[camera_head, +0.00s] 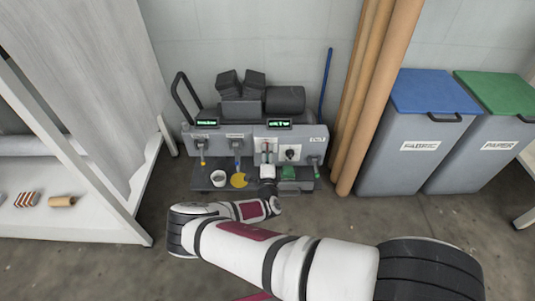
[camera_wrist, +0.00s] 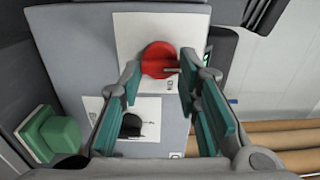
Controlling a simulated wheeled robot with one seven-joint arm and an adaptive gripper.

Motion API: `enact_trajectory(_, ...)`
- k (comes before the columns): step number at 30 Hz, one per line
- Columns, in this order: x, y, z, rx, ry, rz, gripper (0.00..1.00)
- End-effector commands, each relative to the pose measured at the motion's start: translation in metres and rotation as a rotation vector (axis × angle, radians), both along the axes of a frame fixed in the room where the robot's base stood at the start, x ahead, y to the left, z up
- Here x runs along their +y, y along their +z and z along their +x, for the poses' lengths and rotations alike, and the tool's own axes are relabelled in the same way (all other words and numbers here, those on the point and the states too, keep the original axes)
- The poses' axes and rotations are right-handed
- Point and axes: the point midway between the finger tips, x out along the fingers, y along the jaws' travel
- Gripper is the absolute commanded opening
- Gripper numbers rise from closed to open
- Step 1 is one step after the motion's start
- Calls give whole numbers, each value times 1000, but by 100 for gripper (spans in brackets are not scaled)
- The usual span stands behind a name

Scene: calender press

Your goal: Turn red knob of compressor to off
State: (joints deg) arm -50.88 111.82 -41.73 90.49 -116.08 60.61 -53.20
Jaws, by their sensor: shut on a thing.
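The compressor (camera_head: 318,132) is a grey machine against the back wall, with a small green-lit display.
A black knob (camera_wrist: 131,124) on a second white plate and a green block (camera_wrist: 58,133) are close by. Brown tubes (camera_head: 362,110) and the fabric bin (camera_head: 410,160) stand right.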

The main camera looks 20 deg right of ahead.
Motion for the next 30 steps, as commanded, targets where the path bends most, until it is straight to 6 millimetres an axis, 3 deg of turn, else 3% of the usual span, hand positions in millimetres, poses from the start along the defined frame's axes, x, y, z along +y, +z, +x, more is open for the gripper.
enact_trajectory(6, 1, -1, 0, 3, 2, -1, 2)
enact_trajectory(7, 1, -1, 0, 3, 2, -1, 35)
enact_trajectory(9, 1, -1, 0, 3, 2, -1, 50)
enact_trajectory(21, 2, -1, -5, 2, 1, -1, 50)
enact_trajectory(26, 8, -1, -27, 3, 3, -1, 50)
enact_trajectory(30, 16, -1, -55, 3, 4, -2, 50)
